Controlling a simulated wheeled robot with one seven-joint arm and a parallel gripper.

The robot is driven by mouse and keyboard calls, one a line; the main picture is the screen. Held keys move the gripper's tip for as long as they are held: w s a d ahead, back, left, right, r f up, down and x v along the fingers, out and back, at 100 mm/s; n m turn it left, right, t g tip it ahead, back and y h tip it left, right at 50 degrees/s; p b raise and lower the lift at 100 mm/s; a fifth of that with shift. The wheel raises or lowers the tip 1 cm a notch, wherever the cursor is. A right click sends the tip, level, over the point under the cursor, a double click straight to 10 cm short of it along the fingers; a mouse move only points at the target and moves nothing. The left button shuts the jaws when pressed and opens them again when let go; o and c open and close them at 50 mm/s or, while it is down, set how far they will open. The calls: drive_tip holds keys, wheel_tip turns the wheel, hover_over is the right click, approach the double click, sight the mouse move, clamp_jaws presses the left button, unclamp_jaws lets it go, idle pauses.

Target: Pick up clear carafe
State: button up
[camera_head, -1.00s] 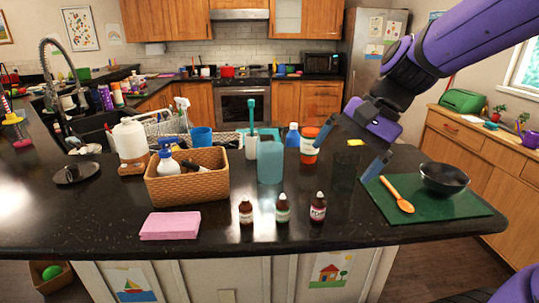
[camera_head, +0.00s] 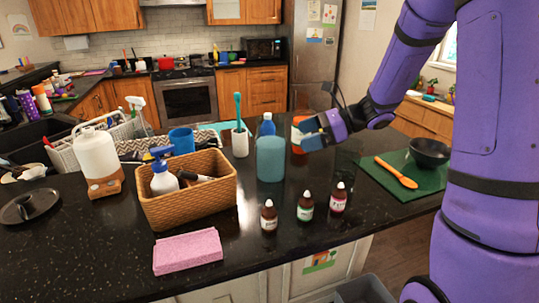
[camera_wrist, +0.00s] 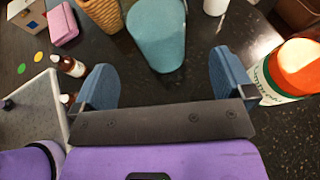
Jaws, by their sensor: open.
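My gripper (camera_head: 308,136) is open and empty, held over the counter just right of a teal canister (camera_head: 271,158). In the wrist view my open fingers (camera_wrist: 165,84) spread apart, with the teal canister (camera_wrist: 157,35) ahead of the gap between them. I cannot clearly make out the clear carafe; a faint see-through shape (camera_head: 346,166) on the dark counter right of my gripper may be it. An orange-lidded container (camera_head: 297,128) is partly hidden behind my gripper; it shows close by the right finger in the wrist view (camera_wrist: 298,68).
A wicker basket (camera_head: 187,211) with a spray bottle stands left of the canister. Several small brown bottles (camera_head: 304,207) stand in front. A blue bottle (camera_head: 267,125) is behind it. A green board (camera_head: 425,178) with a black bowl (camera_head: 430,152) lies right. Pink cloths (camera_head: 188,251) lie near the front edge.

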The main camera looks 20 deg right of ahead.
sight(275, 146)
drive_tip(key=x, duration=0.9)
drive_tip(key=shift+s+a+f, duration=0.1)
drive_tip(key=shift+s+a, duration=0.05)
drive_tip(key=shift+s, duration=0.05)
